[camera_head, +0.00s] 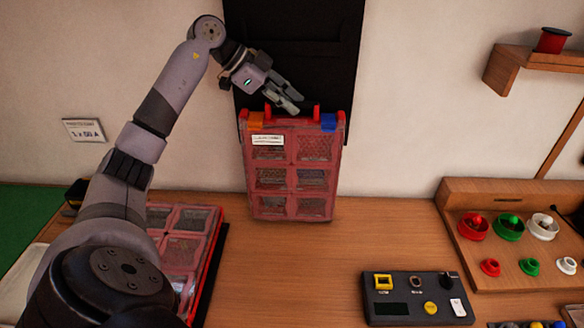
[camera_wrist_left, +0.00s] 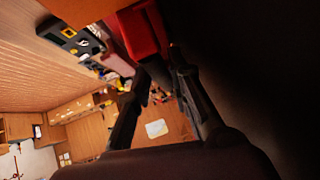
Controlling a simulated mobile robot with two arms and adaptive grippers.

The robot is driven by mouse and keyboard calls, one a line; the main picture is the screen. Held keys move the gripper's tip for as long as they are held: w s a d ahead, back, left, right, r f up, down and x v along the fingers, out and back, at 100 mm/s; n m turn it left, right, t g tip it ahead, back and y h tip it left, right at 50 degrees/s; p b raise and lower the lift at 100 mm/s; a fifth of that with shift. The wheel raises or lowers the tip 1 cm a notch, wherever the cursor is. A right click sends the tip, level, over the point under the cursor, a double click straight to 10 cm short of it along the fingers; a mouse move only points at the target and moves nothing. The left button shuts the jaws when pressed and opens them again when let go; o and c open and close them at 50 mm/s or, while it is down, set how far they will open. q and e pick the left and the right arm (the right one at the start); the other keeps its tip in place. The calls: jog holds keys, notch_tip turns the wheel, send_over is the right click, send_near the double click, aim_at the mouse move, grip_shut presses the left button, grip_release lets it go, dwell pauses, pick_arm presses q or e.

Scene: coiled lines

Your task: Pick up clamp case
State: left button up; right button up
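A red case (camera_head: 292,175) with several clear compartments, a white label and orange and blue latches stands upright on the wooden table, in front of a black panel. Whether it is the clamp case cannot be read from its label. My left gripper (camera_head: 291,103) is at its top edge, between two red handle posts. In the left wrist view the two fingers (camera_wrist_left: 160,68) are apart, with a gap between them, and the red handle part (camera_wrist_left: 142,32) is just beyond the tips. Whether they touch it is unclear. My right gripper is not in view.
Another red compartment case (camera_head: 205,222) lies on the table at left, partly behind my arm. A black control box (camera_head: 415,310) lies at front right. A wooden rack (camera_head: 520,255) with coloured spools stands at right. The table between is clear.

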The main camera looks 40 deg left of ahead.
pick_arm(q)
grip_shut()
dwell(0.3)
jog(key=shift+w+r, duration=0.1)
jog(key=shift+r, duration=0.1)
jog(key=shift+a, duration=0.1)
